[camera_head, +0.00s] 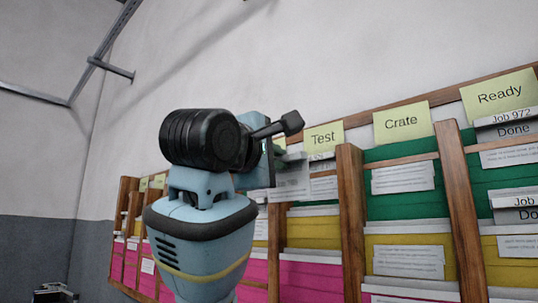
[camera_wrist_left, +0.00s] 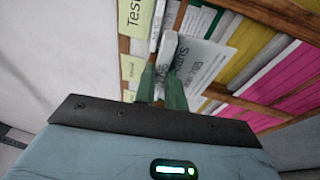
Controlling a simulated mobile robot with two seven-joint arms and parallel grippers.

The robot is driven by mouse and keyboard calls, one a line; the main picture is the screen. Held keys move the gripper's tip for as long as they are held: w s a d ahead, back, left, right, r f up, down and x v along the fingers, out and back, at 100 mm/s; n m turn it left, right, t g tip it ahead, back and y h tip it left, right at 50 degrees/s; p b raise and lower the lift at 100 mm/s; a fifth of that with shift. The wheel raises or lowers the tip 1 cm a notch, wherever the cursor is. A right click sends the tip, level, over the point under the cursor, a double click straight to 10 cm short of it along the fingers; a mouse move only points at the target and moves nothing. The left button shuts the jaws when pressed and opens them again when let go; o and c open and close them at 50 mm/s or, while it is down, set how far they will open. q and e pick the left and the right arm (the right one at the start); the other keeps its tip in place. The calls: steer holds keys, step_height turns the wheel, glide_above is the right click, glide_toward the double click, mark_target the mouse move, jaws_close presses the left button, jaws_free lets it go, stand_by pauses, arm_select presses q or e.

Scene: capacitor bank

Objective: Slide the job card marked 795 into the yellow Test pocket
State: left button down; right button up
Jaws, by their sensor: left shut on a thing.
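The job card (camera_wrist_left: 205,62) is a pale grey-white sheet with print that looks like 795, partly hidden by a finger. My left gripper (camera_wrist_left: 163,78) is shut on it with its green fingers. In the head view the card (camera_head: 290,183) is in front of the Test column, level with the green row and above the yellow Test pocket (camera_head: 314,233). I cannot tell whether it touches the rack. The yellow Test label (camera_head: 323,137) is above that column. My right gripper is not in view.
The wooden rack (camera_head: 352,220) has upright dividers and green, yellow and pink rows. Crate (camera_head: 401,122) and Ready (camera_head: 499,94) columns are to the right, with white papers in their pockets. Bare wall is above the rack.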

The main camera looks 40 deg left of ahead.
arm_select(q)
steer(key=shift+w+d+f, duration=0.1)
steer(key=shift+w, duration=1.45)
steer(key=shift+w+d+f, duration=0.15)
steer(key=shift+w, duration=1.4)
steer(key=shift+w+d+f, duration=0.1)
steer(key=shift+w, duration=1.45)
steer(key=shift+f, duration=2.25)
steer(key=shift+f, duration=0.1)
steer(key=c, duration=1.4)
jaws_free()
steer(key=shift+s, duration=0.1)
